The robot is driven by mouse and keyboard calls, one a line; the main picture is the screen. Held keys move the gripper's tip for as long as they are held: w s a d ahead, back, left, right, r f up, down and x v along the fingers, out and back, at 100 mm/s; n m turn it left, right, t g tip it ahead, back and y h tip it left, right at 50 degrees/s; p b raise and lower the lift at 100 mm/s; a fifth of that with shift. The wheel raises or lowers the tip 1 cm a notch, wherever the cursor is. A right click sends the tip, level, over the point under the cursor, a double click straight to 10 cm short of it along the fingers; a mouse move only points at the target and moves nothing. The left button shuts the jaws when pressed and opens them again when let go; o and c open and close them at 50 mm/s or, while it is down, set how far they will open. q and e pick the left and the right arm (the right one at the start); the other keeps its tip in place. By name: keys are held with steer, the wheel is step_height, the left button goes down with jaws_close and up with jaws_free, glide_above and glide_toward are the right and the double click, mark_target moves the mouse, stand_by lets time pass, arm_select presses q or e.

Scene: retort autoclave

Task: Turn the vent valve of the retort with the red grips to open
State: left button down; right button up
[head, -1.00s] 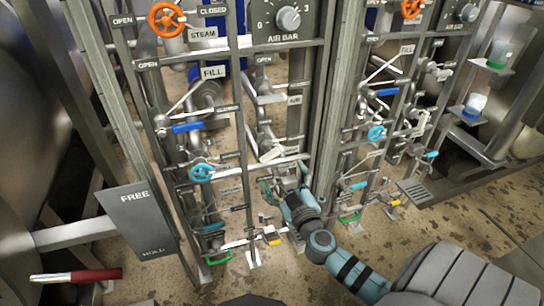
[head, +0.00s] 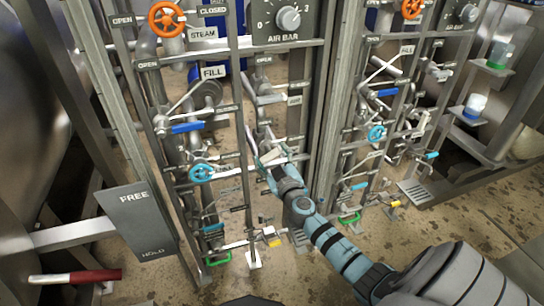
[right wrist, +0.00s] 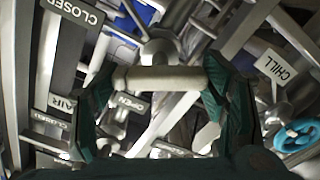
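My right gripper (head: 268,160) is at a pale cream lever handle (head: 274,154) on the left rack of pipes and valves. In the right wrist view its two dark green fingers (right wrist: 158,85) are spread wide, and the pale handle (right wrist: 160,78) lies crosswise between them. A finger is close to each end of the handle; I cannot tell whether they touch it. No readable label names this handle as the vent valve. A red grip (head: 92,276) on a bar shows at the lower left. My left gripper is out of view.
The left rack also carries an orange wheel (head: 166,19), a blue lever (head: 186,128) and a light-blue wheel (head: 201,173). A grey FREE/HOLD plate (head: 136,222) stands left. A similar rack with a blue wheel (head: 376,133) stands to the right. Pipes crowd the gripper closely.

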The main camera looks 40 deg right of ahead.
steer(key=shift+n, duration=1.2)
steer(key=shift+c, duration=0.2)
steer(key=n, duration=0.3)
steer(key=shift+n, duration=0.3)
steer(key=n, duration=0.6)
steer(key=shift+f, duration=0.1)
steer(key=o, duration=1.2)
steer(key=shift+c, duration=0.2)
